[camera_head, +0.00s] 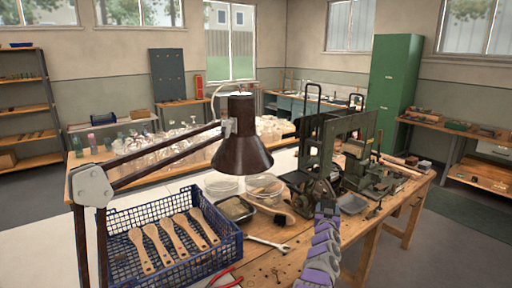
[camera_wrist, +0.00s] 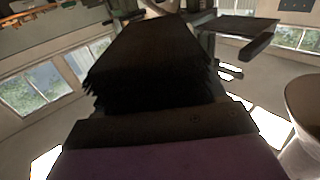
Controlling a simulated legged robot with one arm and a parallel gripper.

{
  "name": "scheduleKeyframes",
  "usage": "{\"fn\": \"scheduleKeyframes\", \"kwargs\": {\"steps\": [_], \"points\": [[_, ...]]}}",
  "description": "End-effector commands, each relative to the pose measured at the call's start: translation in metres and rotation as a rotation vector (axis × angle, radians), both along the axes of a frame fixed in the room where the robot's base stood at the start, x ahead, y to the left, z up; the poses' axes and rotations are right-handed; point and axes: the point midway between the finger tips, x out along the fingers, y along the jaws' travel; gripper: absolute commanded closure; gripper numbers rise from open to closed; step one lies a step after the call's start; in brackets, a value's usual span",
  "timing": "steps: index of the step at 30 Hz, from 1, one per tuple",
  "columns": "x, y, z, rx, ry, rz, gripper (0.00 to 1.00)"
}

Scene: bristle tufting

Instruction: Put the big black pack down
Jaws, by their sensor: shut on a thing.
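The big black pack (camera_wrist: 150,60) fills the upper middle of the wrist view, with ragged bristle ends along its sides. My gripper's dark jaw (camera_wrist: 165,128) spans the bottom of that view, and the pack stands up against it. My gripper is shut on the pack. In the head view my purple-and-grey arm reaches up from the bottom, and my gripper (camera_head: 323,193) is in front of the dark green machine (camera_head: 335,140) on the bench. I cannot clearly make out the pack there against the dark machine.
A brown lamp (camera_head: 241,145) hangs over the wooden bench (camera_head: 300,262). A blue crate (camera_head: 112,262) with several wooden brush handles stands left. A dark tray (camera_head: 235,210), clear bowls (camera_head: 265,186), a wrench (camera_head: 268,243) and red pliers (camera_head: 226,283) lie nearby. A grey tray (camera_head: 352,204) sits right of my gripper.

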Motion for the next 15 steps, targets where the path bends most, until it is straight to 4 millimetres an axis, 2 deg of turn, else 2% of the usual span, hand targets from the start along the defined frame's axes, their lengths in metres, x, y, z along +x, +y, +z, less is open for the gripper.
{"fn": "scheduleKeyframes", "kwargs": {"steps": [15], "points": [[-0.01, 0.021, 0.008, 0.009, -0.002, 0.094, 0.86]]}}
